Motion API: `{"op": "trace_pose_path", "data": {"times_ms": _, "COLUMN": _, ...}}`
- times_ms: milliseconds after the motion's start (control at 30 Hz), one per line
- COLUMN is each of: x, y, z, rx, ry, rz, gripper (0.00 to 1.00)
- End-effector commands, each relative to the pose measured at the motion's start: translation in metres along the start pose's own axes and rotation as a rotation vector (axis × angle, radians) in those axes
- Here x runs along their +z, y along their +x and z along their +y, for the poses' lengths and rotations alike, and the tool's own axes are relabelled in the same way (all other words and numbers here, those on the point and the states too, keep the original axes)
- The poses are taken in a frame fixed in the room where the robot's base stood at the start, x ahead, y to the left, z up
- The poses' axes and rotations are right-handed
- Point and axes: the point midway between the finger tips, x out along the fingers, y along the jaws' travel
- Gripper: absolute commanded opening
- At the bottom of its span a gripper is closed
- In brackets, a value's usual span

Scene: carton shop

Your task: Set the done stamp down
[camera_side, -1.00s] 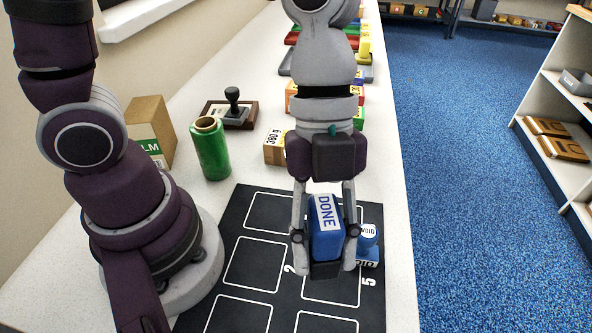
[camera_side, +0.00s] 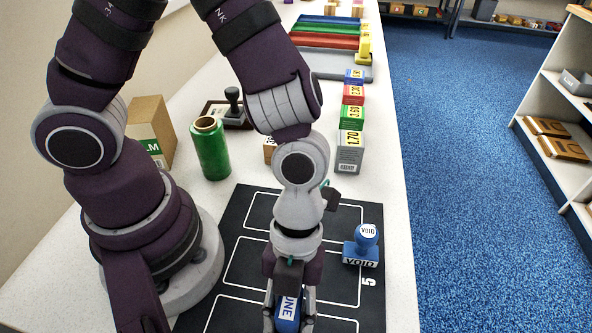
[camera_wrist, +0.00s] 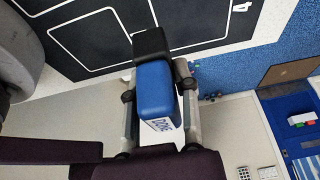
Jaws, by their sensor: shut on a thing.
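The done stamp (camera_side: 288,311) is blue with a white label reading DONE. My gripper (camera_side: 289,322) is shut on it near the bottom edge of the side view, over the front part of the black mat (camera_side: 246,238). The wrist view shows the blue stamp body (camera_wrist: 154,88) between the two fingers, its black end toward the mat (camera_wrist: 70,58). The stamp's lower end is cut off in the side view, and I cannot tell whether it touches the mat. A blue void stamp (camera_side: 362,246) stands on the mat to the right of my gripper.
The mat has white-outlined cells. Behind it stand a green roll (camera_side: 210,149), a brown carton (camera_side: 150,127), a dark-handled stamp (camera_side: 233,100) and a row of labelled boxes (camera_side: 350,145). The white table's right edge drops to blue floor (camera_side: 460,200).

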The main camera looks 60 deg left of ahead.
Motion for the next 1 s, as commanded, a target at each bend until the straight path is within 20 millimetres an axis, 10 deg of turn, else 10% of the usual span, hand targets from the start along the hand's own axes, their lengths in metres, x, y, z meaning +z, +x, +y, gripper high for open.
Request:
{"op": "trace_pose_path", "data": {"times_ms": 567, "x": 0.015, "y": 0.035, "z": 0.001, "rx": 0.002, "ry": -0.001, "rz": -0.001, "gripper": 0.00}}
{"op": "trace_pose_path", "data": {"times_ms": 600, "x": 0.015, "y": 0.036, "z": 0.000, "rx": 0.001, "ry": -0.001, "rz": -0.002, "gripper": 0.28}}
{"op": "trace_pose_path", "data": {"times_ms": 700, "x": 0.015, "y": 0.036, "z": 0.000, "rx": 0.000, "ry": -0.001, "rz": -0.002, "gripper": 0.42}}
{"op": "trace_pose_path", "data": {"times_ms": 1000, "x": 0.015, "y": 0.035, "z": 0.000, "rx": 0.001, "ry": -0.001, "rz": -0.001, "gripper": 0.54}}
